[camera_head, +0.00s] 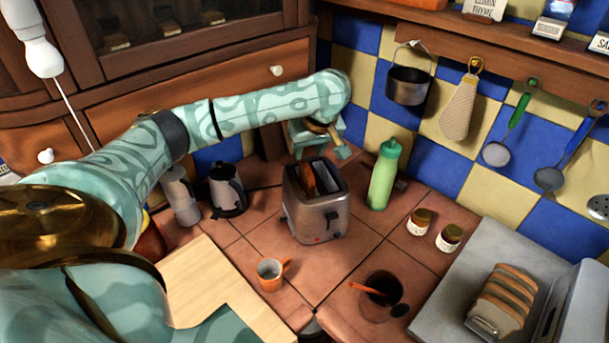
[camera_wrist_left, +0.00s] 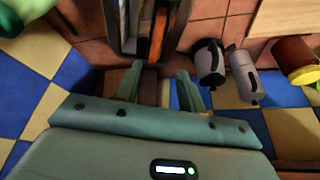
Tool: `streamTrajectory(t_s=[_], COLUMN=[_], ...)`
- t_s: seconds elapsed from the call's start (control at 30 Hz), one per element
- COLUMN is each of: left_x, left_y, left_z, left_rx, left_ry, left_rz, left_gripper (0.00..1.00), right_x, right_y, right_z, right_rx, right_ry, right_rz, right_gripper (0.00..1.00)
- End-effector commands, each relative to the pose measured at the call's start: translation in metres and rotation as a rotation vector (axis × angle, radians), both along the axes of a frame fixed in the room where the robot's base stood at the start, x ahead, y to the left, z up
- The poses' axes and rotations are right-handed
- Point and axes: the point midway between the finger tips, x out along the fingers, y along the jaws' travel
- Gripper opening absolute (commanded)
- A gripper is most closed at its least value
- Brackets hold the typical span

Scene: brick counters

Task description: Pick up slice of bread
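A silver toaster (camera_head: 318,217) stands on the tiled counter, with a brown slice of bread (camera_head: 307,180) upright in one of its slots. In the left wrist view, the slice (camera_wrist_left: 158,34) shows beyond the fingertips inside the toaster (camera_wrist_left: 129,42). More bread slices (camera_head: 508,291) stand in a row on the grey slicer at the right. My left gripper (camera_head: 322,153) is above and behind the toaster. Its two fingers are apart with nothing between them in the left wrist view (camera_wrist_left: 158,82). My right gripper is not in view.
A green bottle (camera_head: 383,175) stands close right of the toaster and a black-and-steel kettle (camera_head: 227,190) left of it. Utensils hang on the tiled wall.

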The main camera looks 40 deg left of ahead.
Motion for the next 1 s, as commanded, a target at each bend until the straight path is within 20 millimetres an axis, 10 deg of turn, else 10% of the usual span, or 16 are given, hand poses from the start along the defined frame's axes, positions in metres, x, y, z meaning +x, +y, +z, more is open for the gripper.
streamTrajectory(t_s=[0.3,0.6,1.0], left_x=[0.011,0.023,0.025], left_y=[0.019,0.034,0.04], left_z=[-0.059,-0.095,-0.105], left_rx=[-0.002,-0.002,0.001], left_ry=[0.001,0.001,-0.003], left_rz=[-0.002,-0.002,-0.006], left_gripper=[0.4,0.4,0.37], right_x=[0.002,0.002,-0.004], right_y=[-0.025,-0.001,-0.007], right_z=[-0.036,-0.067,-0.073], right_rx=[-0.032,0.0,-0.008], right_ry=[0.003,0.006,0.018], right_rz=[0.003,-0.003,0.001], right_gripper=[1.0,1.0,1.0])
